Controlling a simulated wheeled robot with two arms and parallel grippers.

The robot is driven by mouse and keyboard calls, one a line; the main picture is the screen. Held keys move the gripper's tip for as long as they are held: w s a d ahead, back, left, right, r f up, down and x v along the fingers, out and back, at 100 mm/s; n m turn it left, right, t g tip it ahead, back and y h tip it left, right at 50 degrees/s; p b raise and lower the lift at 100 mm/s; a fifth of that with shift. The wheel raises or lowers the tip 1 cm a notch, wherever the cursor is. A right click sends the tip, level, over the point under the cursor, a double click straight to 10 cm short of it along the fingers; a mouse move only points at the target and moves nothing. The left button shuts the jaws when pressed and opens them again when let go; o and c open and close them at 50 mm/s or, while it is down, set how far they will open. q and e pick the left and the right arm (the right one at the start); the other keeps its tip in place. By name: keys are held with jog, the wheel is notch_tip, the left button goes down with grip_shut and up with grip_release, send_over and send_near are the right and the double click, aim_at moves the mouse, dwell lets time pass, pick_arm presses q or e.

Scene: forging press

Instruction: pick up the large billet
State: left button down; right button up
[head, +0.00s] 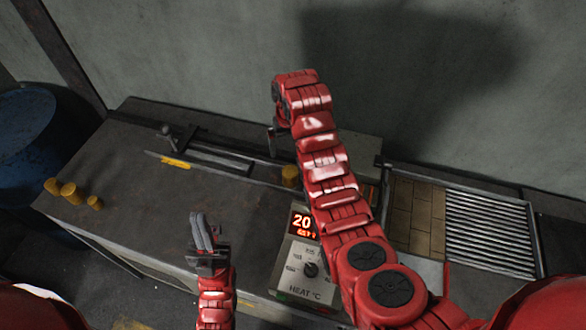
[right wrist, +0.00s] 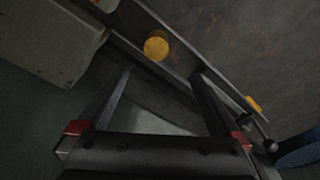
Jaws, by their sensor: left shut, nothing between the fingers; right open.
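A yellow cylindrical billet (head: 290,175) stands by the long rail on the workbench, beside my right arm. It also shows in the right wrist view (right wrist: 157,47), beyond the fingertips and roughly between them, apart from both. Three more yellow billets (head: 70,193) sit at the bench's left end; the middle one looks slightly bigger. Which billet is the large one, I cannot tell for sure. My right gripper (right wrist: 160,76) is open and empty; in the head view its arm hides most of it. My left gripper (head: 203,232) is shut and empty over the bench's front part.
A heat controller (head: 310,268) with a red display stands at the bench's front right. A rail fixture (head: 225,160) and a yellow-handled tool (head: 175,162) lie at the back. A roller rack (head: 490,235) is at right, a blue barrel (head: 22,125) at left. The bench's left middle is clear.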

jog(key=b, duration=0.9)
send_over(291, 172)
jog(key=f, duration=0.8)
jog(key=shift+s+a, duration=0.35)
notch_tip(291, 172, down, 3)
jog(key=p, duration=0.2)
jog(key=shift+w+a+r+p, duration=0.1)
jog(key=shift+w+p, duration=0.05)
jog(key=shift+p, duration=0.25)
jog(key=shift+f, duration=0.6)
jog(key=shift+w+f+p, duration=0.1)
jog(key=shift+f+p, duration=0.15)
jog(key=shift+p, duration=0.4)
jog(key=f, duration=0.1)
jog(key=f+p, duration=0.1)
jog(key=shift+w+d+f, duration=0.15)
jog(key=shift+d+f, duration=0.2)
jog(key=shift+f, duration=0.05)
jog(key=shift+w+a+f, duration=0.1)
jog(key=shift+w+f, duration=0.05)
jog(key=shift+f, duration=0.7)
grip_shut()
